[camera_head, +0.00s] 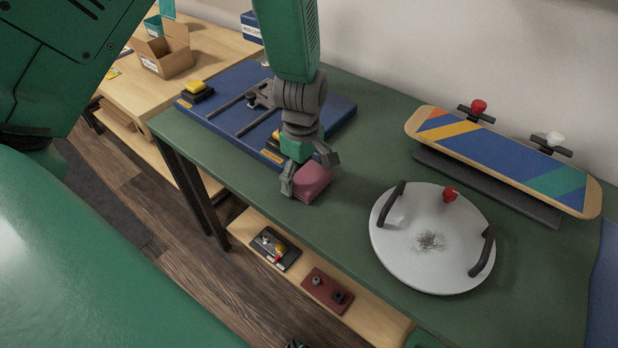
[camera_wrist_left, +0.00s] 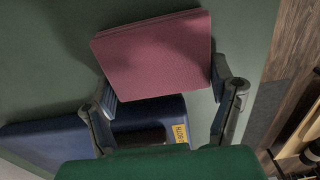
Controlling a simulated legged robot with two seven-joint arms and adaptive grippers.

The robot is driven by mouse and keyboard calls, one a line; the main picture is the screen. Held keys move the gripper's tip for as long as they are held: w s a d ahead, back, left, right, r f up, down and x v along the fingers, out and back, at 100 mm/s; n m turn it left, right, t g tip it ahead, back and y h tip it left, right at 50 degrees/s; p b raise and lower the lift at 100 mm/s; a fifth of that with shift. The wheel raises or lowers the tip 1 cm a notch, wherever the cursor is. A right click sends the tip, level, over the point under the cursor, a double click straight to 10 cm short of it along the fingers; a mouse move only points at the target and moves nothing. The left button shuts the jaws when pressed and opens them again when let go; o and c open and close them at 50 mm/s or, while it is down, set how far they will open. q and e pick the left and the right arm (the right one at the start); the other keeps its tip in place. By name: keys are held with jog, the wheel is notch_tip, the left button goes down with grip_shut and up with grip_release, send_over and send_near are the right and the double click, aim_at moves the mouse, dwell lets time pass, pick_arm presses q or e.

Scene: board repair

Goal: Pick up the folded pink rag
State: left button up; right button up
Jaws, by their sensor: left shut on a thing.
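The folded pink rag (camera_head: 312,181) is at the front part of the green tabletop in the head view. My left gripper (camera_head: 309,176) comes down over it from above, with a finger on either side of it. In the left wrist view the rag (camera_wrist_left: 155,55) shows as a flat dark pink block between the fingers of the left gripper (camera_wrist_left: 165,100). The gripper is shut on the rag. I cannot tell whether the rag touches the table or is just above it.
A blue board fixture (camera_head: 340,107) lies behind the gripper. A round white tray (camera_head: 392,258) with dark handles is to the right, and a striped skateboard deck (camera_head: 500,152) stands at the back. A wooden shelf (camera_head: 375,322) is below the table's front edge.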

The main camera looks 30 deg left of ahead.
aim_at(303, 172)
pick_arm(q)
notch_tip(303, 172, up, 10)
jog(key=shift+p, duration=1.1)
